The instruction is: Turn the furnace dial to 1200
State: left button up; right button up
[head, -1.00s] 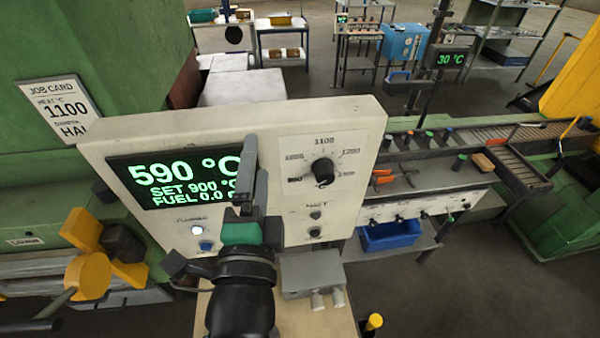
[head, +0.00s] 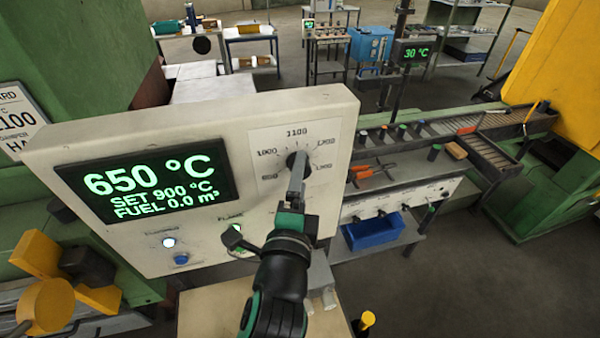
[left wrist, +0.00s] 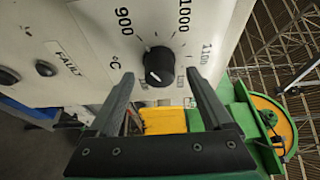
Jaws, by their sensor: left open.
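The furnace dial (left wrist: 158,66) is a round black knob on the cream control panel (head: 170,115). In the left wrist view it sits between the open fingers of my left gripper (left wrist: 160,74), with space on both sides, and labels 900, 1000 and 1100 show around it. In the head view my left gripper (head: 296,180) is in front of the dial (head: 292,158) and partly covers it. The green display (head: 145,182) reads 650 °C, SET 900 °C, FUEL 0.0 m³. The head view's scale includes 1000 and 1100. My right gripper is not in view.
A white lit button (head: 169,242) and a blue button (head: 181,259) sit low on the panel. My left forearm hides controls below the dial. A bench with a blue bin (head: 373,231) stands right of the panel.

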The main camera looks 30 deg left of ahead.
pick_arm(q)
jog(key=shift+w+a, duration=0.2)
jog(key=shift+w, duration=0.3)
